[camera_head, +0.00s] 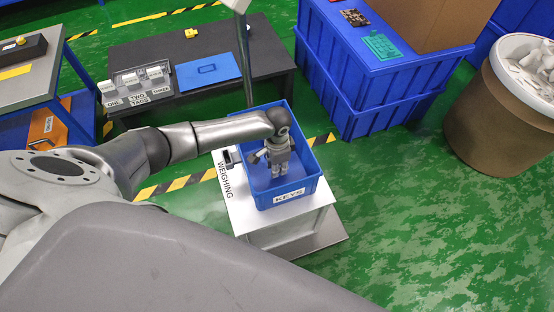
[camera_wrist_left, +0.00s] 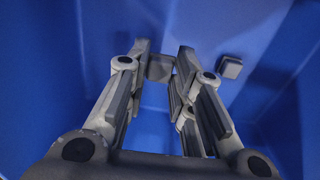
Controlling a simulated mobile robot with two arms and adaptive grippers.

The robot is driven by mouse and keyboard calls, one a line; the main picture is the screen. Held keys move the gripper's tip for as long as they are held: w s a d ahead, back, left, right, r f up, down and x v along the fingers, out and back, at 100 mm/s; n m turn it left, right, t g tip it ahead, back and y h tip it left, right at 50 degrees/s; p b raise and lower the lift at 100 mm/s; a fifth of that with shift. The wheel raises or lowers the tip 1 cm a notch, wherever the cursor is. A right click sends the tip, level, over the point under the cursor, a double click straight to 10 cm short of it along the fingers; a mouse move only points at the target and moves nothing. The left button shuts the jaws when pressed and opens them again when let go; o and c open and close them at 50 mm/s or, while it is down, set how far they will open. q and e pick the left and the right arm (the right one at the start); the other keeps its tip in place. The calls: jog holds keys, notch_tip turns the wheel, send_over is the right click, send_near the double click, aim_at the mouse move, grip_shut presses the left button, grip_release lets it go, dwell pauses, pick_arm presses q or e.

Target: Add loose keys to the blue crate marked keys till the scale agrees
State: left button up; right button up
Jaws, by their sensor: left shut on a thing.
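The blue crate (camera_head: 263,201) with a KEYS label on its front stands on a white WEIGHING scale (camera_head: 238,208). My left gripper (camera_head: 279,173) points down inside the crate. In the left wrist view my left gripper (camera_wrist_left: 158,78) is shut on a small grey key (camera_wrist_left: 160,67) between its fingertips. Another grey key (camera_wrist_left: 230,66) lies in the crate, to the right of the fingers. The scale's small dark display (camera_head: 228,158) is beside the crate; its reading is too small to tell. My right gripper is not in view.
A brown drum (camera_head: 500,125) with pale pieces stands at right. Stacked blue bins (camera_head: 375,100) stand behind the crate, with a teal piece (camera_head: 382,46) on top. A black table (camera_head: 265,62) holds labelled trays and a blue panel (camera_head: 208,71). Green floor right of the scale is clear.

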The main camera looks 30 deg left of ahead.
pick_arm(q)
jog(key=shift+f, duration=0.3)
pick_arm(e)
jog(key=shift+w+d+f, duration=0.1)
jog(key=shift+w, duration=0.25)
pick_arm(q)
jog(key=shift+f+b, duration=0.45)
jog(key=shift+f, duration=0.05)
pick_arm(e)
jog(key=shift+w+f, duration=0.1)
pick_arm(q)
jog(key=o, duration=0.7)
jog(key=shift+o, duration=0.2)
jog(key=shift+r, duration=0.1)
notch_tip(320, 180, up, 7)
jog(key=shift+f, duration=0.15)
jog(key=shift+r, duration=0.6)
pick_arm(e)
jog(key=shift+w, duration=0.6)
